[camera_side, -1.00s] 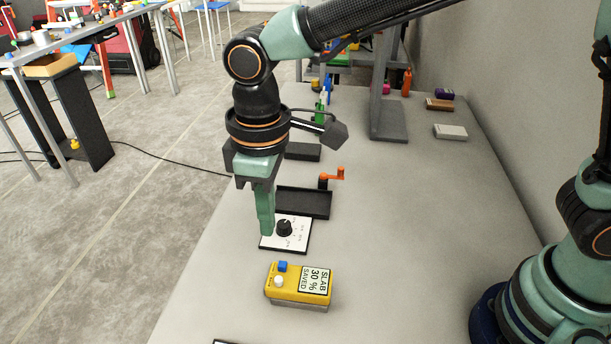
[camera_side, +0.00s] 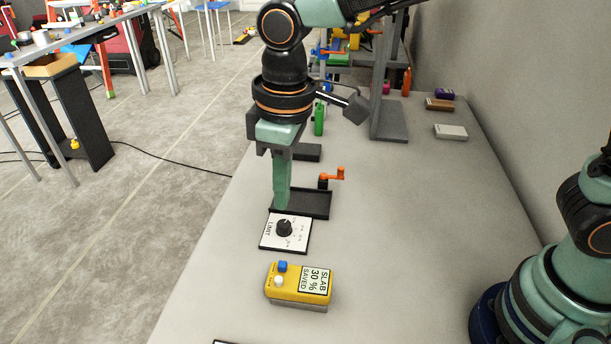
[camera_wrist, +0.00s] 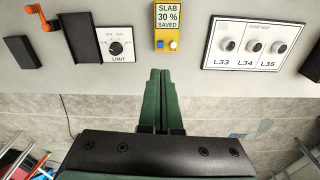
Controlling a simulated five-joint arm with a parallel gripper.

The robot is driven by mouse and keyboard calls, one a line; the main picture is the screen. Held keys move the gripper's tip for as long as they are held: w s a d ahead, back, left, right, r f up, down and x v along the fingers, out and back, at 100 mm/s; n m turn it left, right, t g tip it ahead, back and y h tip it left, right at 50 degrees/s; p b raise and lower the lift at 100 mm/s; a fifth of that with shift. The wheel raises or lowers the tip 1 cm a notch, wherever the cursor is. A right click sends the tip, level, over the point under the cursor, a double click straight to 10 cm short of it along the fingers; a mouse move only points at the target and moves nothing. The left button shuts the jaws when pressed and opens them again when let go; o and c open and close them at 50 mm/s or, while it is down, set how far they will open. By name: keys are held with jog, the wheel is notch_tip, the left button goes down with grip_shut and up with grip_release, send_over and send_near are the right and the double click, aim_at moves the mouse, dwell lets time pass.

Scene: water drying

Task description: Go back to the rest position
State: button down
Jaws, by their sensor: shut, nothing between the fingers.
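My gripper (camera_side: 281,207) is shut and empty. In the side view it points down above the table, at the near left part of the black tray and just behind the white LIMIT dial plate (camera_side: 272,243). In the wrist view its shut green fingers (camera_wrist: 160,75) reach up the middle of the picture. The dial's black knob (camera_side: 285,228) is in plain view. The yellow meter (camera_side: 298,284) reads "SLAB 30 % SAVED" and has a blue and a white button; it also shows in the wrist view (camera_wrist: 166,32).
The black tray (camera_side: 318,206) with an orange crank (camera_side: 334,174) lies beside my gripper. A dark post on a base (camera_side: 388,122) stands farther back. A damp map board (camera_wrist: 253,43) with three knobs shows in the wrist view. The table's right side is largely clear.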

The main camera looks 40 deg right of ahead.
jog(key=s+d+r+m+t, duration=0.2)
jog(key=d+m, duration=0.1)
jog(key=d, duration=0.9)
jog(key=s+d+r+m+t, duration=0.1)
jog(key=d+m, duration=0.3)
jog(key=d, duration=0.8)
jog(key=shift+s+d+r+m+t, duration=0.15)
jog(key=shift+s+r+m+t, duration=0.2)
jog(key=shift+r+t, duration=0.5)
jog(key=c, duration=1.3)
grip_release()
jog(key=shift+s+d+f, duration=0.1)
jog(key=shift+d+f, duration=0.1)
jog(key=shift+d, duration=0.05)
jog(key=o, duration=0.5)
jog(key=shift+a, duration=0.1)
jog(key=o, duration=0.8)
jog(key=a, duration=0.1)
jog(key=w+a+n, duration=0.1)
jog(key=a, duration=0.1)
jog(key=shift+a+r+g, duration=0.1)
jog(key=shift+a+g, duration=0.05)
jog(key=shift+g, duration=0.2)
jog(key=a+f+n+g, duration=0.3)
jog(key=a+n+g, duration=0.35)
jog(key=a, duration=1.35)
notch_tip(320, 180, down, 10)
jog(key=n+t, duration=0.1)
jog(key=t, duration=0.1)
jog(key=shift+s, duration=0.2)
